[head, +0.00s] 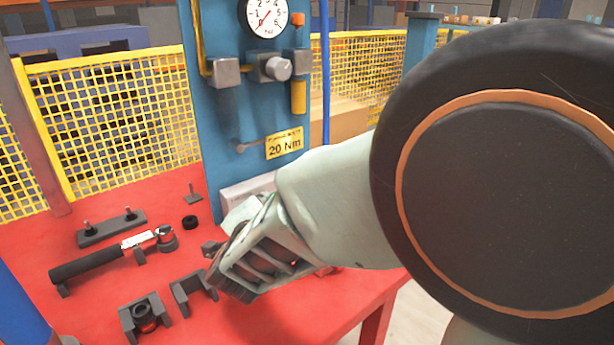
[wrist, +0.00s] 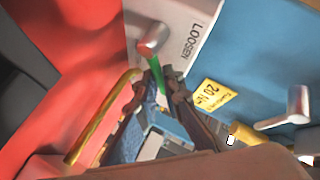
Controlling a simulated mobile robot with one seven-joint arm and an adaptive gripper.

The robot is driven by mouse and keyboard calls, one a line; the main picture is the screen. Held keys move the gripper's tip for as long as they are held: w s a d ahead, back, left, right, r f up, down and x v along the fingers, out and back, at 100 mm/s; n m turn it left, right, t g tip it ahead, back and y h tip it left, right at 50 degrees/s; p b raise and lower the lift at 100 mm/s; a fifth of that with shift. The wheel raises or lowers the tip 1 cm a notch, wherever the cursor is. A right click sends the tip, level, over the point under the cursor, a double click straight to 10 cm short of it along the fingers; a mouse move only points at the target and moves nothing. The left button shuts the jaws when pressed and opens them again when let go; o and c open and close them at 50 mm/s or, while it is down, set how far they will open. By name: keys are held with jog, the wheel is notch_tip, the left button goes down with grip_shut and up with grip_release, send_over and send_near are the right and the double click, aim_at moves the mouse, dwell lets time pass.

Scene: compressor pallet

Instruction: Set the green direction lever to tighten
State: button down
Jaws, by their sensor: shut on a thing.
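The green direction lever (wrist: 157,74) has a grey rounded knob at its end and shows in the wrist view against a pale plate (wrist: 188,22). The plate carries the word LOOSEN beside the lever; no tighten label shows. My gripper (wrist: 153,84) has its fingers on both sides of the green shaft and is shut on it, with the knob sticking out beyond the fingertips. In the head view, my gripper (head: 222,262) is low in front of the blue column, and my arm and hand hide the lever.
A torque wrench (head: 95,263) lies on the red table (head: 255,322), with dark holders (head: 145,318) in front. The blue column (head: 215,140) bears a gauge (head: 266,17), a 20 Nm sign (head: 284,144) and a grey handle (wrist: 298,104). Yellow mesh (head: 110,115) stands behind.

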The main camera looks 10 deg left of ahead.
jog(key=shift+w+d+f+m+g+y+p, duration=0.25)
jog(key=shift+f+m+g+y+p, duration=0.1)
jog(key=shift+m+g+p, duration=0.4)
jog(key=shift+f+m+g+y, duration=0.25)
jog(key=shift+f+m+g, duration=0.3)
jog(key=shift+g, duration=0.2)
jog(key=shift+a, duration=0.1)
jog(key=c, duration=2.3)
grip_release()
jog(key=shift+r, duration=0.1)
jog(key=shift+r, duration=5.05)
